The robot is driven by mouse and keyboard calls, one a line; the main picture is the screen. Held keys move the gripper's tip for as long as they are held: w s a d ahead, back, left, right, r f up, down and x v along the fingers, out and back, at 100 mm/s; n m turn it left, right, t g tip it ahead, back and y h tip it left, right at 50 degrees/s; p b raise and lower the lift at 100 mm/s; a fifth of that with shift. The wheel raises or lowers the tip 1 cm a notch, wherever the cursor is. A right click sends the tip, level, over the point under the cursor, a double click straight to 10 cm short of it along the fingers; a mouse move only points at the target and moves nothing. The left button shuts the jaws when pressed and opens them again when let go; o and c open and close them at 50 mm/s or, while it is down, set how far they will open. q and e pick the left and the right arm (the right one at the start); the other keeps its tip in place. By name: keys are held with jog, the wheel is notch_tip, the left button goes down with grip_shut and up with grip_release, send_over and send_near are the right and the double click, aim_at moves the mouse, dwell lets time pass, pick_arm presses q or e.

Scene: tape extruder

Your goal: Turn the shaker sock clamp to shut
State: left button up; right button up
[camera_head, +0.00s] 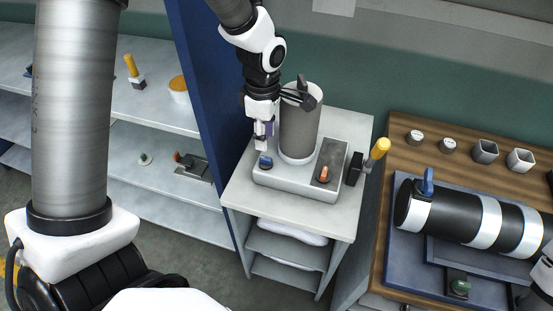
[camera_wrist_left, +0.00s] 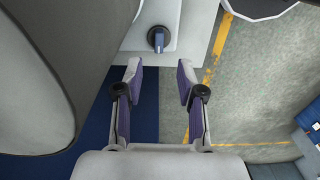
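The shaker is a grey cylinder (camera_head: 301,125) on a pale base (camera_head: 297,184), standing on a white table. A black lever-like piece (camera_head: 306,93) shows at the cylinder's top; I cannot tell if it is the sock clamp. A small blue knob (camera_head: 265,162) sits on the base's left corner; in the left wrist view the blue knob (camera_wrist_left: 159,40) is on a dark round mount. My left gripper (camera_head: 264,141) is beside the cylinder, just above the knob. In the left wrist view my left gripper (camera_wrist_left: 160,73) is open and empty, its purple-padded fingers apart.
An orange switch (camera_head: 324,173) is on the base's right side. A yellow-handled lever (camera_head: 379,149) stands at the table's right edge. Left is a shelf unit with a blue side panel (camera_head: 213,120). Right is a wooden bench (camera_head: 400,124) with a black-and-white barrel (camera_head: 455,222).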

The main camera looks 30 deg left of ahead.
aim_at(265, 158)
pick_arm(q)
notch_tip(265, 158, down, 8)
jog(key=shift+a+r, duration=0.1)
jog(key=shift+r, duration=0.05)
grip_shut()
